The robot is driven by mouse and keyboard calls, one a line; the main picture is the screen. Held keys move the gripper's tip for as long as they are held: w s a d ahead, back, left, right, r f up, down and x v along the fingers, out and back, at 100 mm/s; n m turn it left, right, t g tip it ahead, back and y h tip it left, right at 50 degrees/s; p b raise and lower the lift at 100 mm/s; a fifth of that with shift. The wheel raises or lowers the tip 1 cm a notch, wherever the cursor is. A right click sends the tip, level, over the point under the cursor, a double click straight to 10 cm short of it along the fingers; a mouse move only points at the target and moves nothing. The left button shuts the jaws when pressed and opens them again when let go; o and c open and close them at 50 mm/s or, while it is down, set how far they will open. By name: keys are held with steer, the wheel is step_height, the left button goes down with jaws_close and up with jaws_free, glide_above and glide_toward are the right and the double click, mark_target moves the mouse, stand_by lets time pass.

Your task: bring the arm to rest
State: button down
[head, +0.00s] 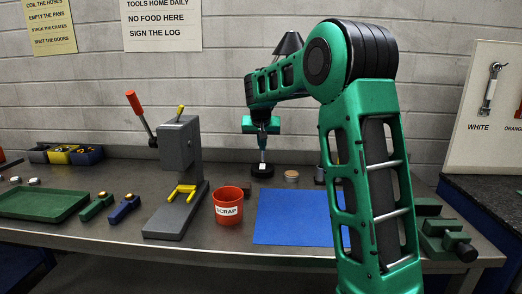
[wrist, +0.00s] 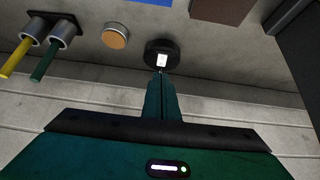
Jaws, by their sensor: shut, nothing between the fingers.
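My green arm stands over the right part of the workbench (head: 130,172) and reaches back toward the wall. My gripper (head: 262,160) points down near a black round object with a white label (head: 262,171). In the wrist view my gripper (wrist: 161,72) has its fingers together with nothing between them. Their tips look close to the black round object (wrist: 158,48); I cannot tell whether they touch it.
A blue mat (head: 285,215) and a red scrap cup (head: 228,210) lie in front. A grey press (head: 180,160) stands left of the cup. A round tan-topped piece (head: 291,175) sits right of the black object. A green vise (head: 440,235) is at right.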

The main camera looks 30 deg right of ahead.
stand_by(0.5)
steer(key=s+a+f+g+y, duration=0.1)
steer(key=s+a+f+g, duration=0.1)
steer(key=s, duration=1.5)
steer(key=s+a+f+g+y, duration=0.2)
steer(key=s+f, duration=0.3)
steer(key=s, duration=1.2)
steer(key=s+a+f+g+y, duration=0.1)
steer(key=s+a+f, duration=0.3)
steer(key=s, duration=1.3)
steer(key=shift+s+g, duration=0.25)
steer(key=shift+g, duration=0.35)
steer(key=shift+f, duration=0.1)
